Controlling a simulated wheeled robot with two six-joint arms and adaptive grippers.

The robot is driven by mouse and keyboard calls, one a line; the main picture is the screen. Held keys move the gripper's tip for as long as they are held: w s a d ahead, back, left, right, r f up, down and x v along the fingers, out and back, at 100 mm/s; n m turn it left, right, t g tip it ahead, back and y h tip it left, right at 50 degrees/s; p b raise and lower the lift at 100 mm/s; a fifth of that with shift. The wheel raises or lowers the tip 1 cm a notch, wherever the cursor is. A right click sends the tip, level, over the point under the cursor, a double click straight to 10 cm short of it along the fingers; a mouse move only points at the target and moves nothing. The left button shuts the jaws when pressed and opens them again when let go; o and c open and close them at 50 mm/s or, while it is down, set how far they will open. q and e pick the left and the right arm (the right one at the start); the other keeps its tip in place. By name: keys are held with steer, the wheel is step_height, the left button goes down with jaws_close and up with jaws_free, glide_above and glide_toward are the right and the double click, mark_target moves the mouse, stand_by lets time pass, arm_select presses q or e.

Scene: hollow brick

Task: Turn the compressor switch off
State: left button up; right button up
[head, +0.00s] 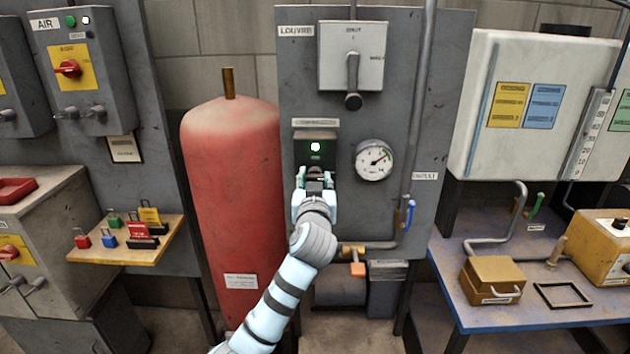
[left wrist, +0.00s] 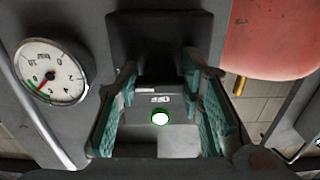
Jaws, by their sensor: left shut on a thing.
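The compressor switch (head: 316,135) is a small dark box on the grey panel, under a label plate. A white lamp with a green rim (head: 315,147) shows on its face and looks lit. My left gripper (head: 316,174) is at the lower part of this box, its arm rising from below. In the left wrist view the teal finger pads stand on both sides of the dark switch handle (left wrist: 155,68), shut on it. The lamp (left wrist: 160,118) shows between the fingers. The gripper hides much of the handle, so its exact position is hard to tell. My right gripper is not in view.
A pressure gauge (head: 373,160) is close on the right. The louvre lever box (head: 352,55) is above. A red tank (head: 235,190) stands close on the left. A pipe with a blue-handled valve (head: 408,213) runs at the lower right.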

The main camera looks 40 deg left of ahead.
arm_select(q)
steer(key=shift+f+n, duration=0.1)
steer(key=shift+n, duration=0.2)
steer(key=shift+f+n+b, duration=0.1)
steer(key=shift+n+b, duration=1.05)
steer(key=shift+n, duration=0.05)
steer(key=n+b, duration=0.3)
steer(key=n, duration=0.2)
steer(key=shift+d+b, duration=0.1)
steer(key=shift+b, duration=0.25)
steer(key=n+b, duration=0.4)
steer(key=n, duration=0.1)
steer(key=shift+w+n, duration=0.1)
steer(key=shift+n, duration=0.3)
steer(key=shift+d+n+b, duration=0.1)
steer(key=shift+n+b, duration=1.4)
steer(key=shift+n, duration=0.5)
steer(key=shift+r, duration=0.2)
steer(key=o, duration=0.8)
steer(key=shift+c, duration=0.2)
steer(key=o, duration=0.4)
steer(key=shift+r, duration=0.15)
